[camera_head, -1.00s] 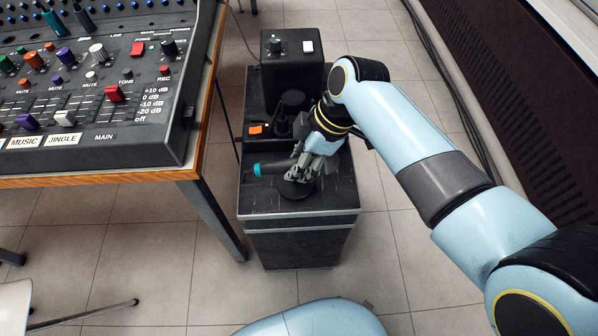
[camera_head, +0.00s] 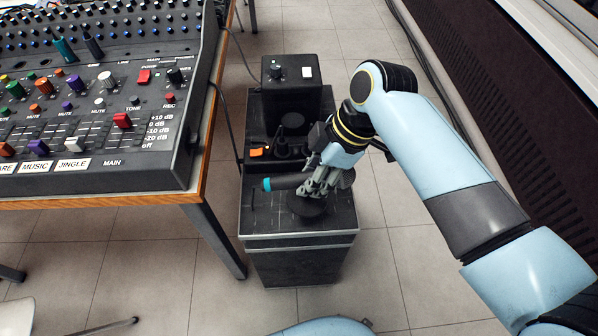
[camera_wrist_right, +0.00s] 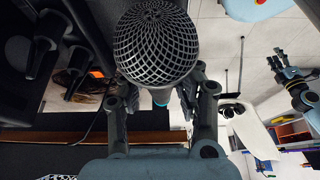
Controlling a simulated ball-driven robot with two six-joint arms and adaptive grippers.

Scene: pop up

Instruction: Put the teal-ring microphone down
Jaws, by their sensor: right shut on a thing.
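The teal-ring microphone (camera_head: 286,182) lies about level over the front of the dark cabinet top (camera_head: 258,222). Its teal ring is at the left end. My right gripper (camera_head: 318,186) is shut on its body. In the right wrist view, its mesh head (camera_wrist_right: 157,45) fills the upper middle and teal shows below it between my right fingers. I cannot tell whether it touches the top. A round dark disc (camera_head: 306,205) shows below my fingers. My left gripper (camera_wrist_right: 288,70) appears only in the right wrist view, small at the right edge; its jaw state is unclear.
Behind my gripper, the cabinet holds dark upright items, an orange switch (camera_head: 257,152) and a black box (camera_head: 290,80) with a green-lit knob. The mixing desk (camera_head: 130,165) stands close on the left. Bare cabinet top shows along the front edge.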

